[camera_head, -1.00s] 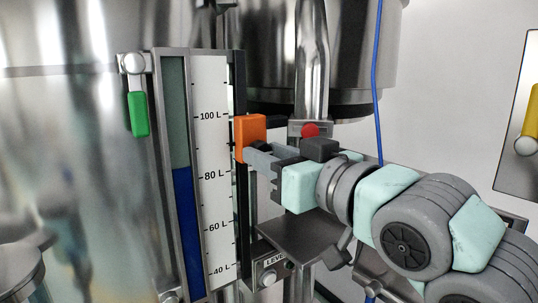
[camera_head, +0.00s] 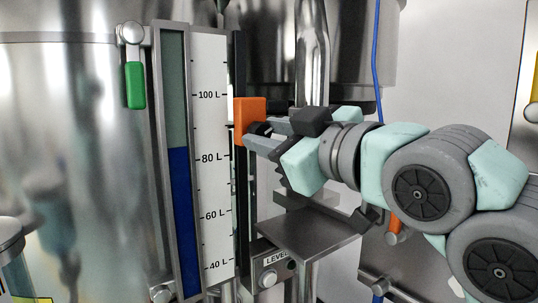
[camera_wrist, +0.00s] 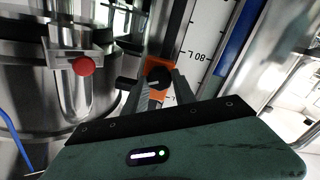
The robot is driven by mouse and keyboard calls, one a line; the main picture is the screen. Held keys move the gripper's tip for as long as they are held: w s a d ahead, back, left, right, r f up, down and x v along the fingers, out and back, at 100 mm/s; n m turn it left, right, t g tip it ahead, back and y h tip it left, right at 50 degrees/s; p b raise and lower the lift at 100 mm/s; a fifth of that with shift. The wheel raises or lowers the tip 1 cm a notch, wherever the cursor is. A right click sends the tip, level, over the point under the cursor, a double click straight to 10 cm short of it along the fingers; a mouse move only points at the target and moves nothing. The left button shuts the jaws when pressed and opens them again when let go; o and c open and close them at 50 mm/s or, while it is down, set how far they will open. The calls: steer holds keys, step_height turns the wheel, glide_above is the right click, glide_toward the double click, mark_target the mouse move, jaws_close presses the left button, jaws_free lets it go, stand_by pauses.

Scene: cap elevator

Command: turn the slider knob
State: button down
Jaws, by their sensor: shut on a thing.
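The orange slider block (camera_head: 249,110) sits on the dark vertical rail beside the white litre scale (camera_head: 212,135), between the 80 L and 100 L marks. Its black round knob (camera_wrist: 158,76) faces my wrist camera and carries a small light mark. My gripper (camera_head: 258,133) reaches in from the right, and its two grey fingers are shut on the knob. In the wrist view the fingers lie on either side of the knob, over the orange block. The exact contact is partly hidden by the fingers in the head view.
A blue column (camera_head: 183,215) fills the gauge to a little above 80 L. A green-handled lever (camera_head: 135,85) hangs at the left. A metal shelf (camera_head: 310,232) and a labelled LEVEL box (camera_head: 268,275) lie below my gripper. A red button (camera_wrist: 84,65) shows nearby.

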steer(key=n+b, duration=0.1)
steer(key=n, duration=0.2)
steer(key=shift+f, duration=0.1)
steer(key=n+b, duration=0.1)
steer(key=n, duration=0.8)
steer(key=shift+n, duration=0.3)
stand_by(0.3)
steer(key=c, duration=1)
jaws_free()
steer(key=shift+s, duration=0.1)
steer(key=shift+b+v, duration=1.2)
steer(key=shift+v, duration=4.15)
